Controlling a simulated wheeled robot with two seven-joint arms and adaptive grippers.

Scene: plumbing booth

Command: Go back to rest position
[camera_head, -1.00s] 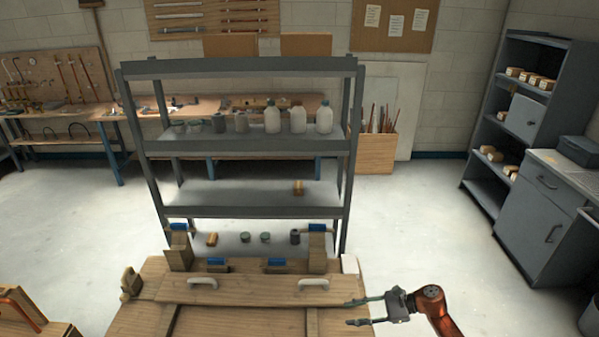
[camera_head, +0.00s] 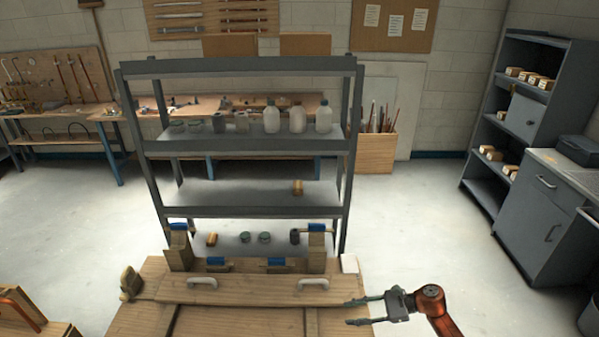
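My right gripper (camera_head: 362,311) is at the lower right, over the right edge of the wooden workbench (camera_head: 240,293). Its two fingers point left and stand apart, with nothing between them. The orange-red wrist link behind it is mine. My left gripper is not in this view.
A grey metal shelf (camera_head: 245,143) with bottles and small parts stands just behind the bench. Two white handles (camera_head: 313,283) and blue-topped wooden blocks (camera_head: 277,264) are on the bench. A grey cabinet (camera_head: 545,215) stands at the right. The floor (camera_head: 430,220) between is clear.

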